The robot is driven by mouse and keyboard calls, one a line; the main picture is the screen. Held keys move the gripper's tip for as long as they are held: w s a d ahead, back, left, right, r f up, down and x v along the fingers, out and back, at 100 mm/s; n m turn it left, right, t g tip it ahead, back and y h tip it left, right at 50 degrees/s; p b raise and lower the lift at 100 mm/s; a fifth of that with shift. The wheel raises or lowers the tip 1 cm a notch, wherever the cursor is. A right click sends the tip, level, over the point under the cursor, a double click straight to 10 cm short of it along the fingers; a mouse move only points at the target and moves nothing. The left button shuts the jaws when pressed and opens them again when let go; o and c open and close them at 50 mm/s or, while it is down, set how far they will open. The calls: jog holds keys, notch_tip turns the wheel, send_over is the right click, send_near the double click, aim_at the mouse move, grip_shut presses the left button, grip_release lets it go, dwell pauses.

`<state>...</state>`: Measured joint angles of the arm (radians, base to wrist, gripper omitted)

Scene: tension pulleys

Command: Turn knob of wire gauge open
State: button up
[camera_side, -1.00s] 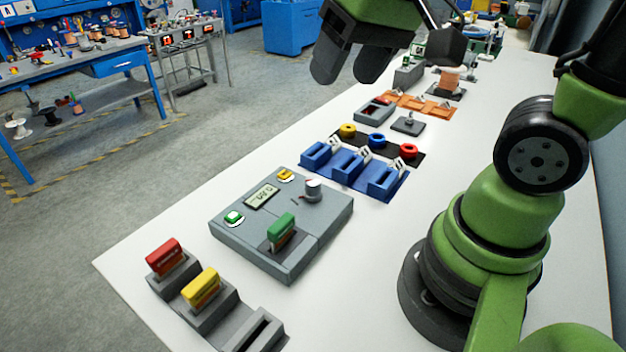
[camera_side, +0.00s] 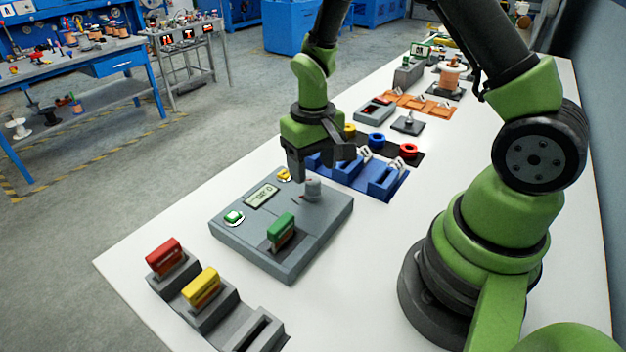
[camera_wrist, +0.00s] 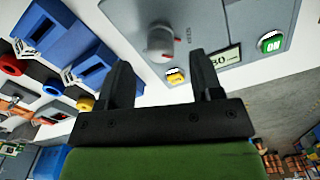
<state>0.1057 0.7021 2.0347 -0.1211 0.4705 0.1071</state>
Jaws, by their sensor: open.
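The wire gauge is a grey box (camera_side: 240,232) on the white table, with a display (camera_side: 261,196), a green button (camera_side: 234,217), a yellow button (camera_side: 284,174) and a green block (camera_side: 281,232) in a slot. Its knob (camera_side: 313,189) is a light grey cylinder near the box's back corner. In the wrist view the knob (camera_wrist: 160,42) shows ahead of the fingers. My gripper (camera_side: 318,166) points down just above and behind the knob. In the wrist view my gripper (camera_wrist: 162,72) is open, with nothing between its fingers and the knob beyond their tips.
Blue holders (camera_side: 348,168) stand close behind the gauge, near my gripper. Red (camera_side: 163,256) and yellow (camera_side: 202,287) blocks sit in grey holders at the front. Orange holders (camera_side: 412,102) are further back. The table left and right of the gauge is clear.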

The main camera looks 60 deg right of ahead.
aim_at(313, 180)
jog(key=shift+f, duration=2.05)
jog(key=c, duration=0.9)
jog(key=shift+c, duration=0.2)
jog(key=shift+n, duration=2.9)
jog(key=o, duration=0.9)
